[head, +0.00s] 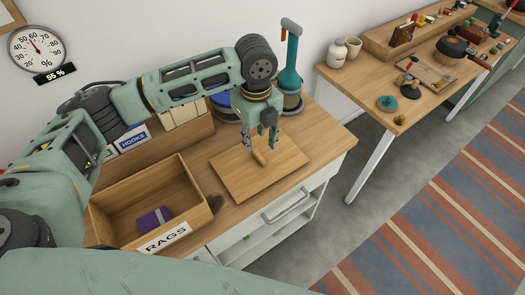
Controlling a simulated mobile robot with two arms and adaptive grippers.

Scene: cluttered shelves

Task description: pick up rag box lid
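The rag box lid (235,176) is a flat wooden square with a small wooden handle (260,158) near its middle. It lies on the wooden counter, to the right of the open rag box (180,222), which has a "RAGS" label on its front. My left gripper (261,146) points down just above the lid's handle. Its two fingers are apart with a gap between them, and they appear empty. Whether the fingertips touch the lid is too small to tell. My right gripper does not show.
A purple folded item (153,220) lies inside the rag box. A box labelled "HOOKS" (133,139) and round containers (292,101) stand behind, against the wall. The counter is clear right of the lid. A cluttered workbench (400,119) stands at the right.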

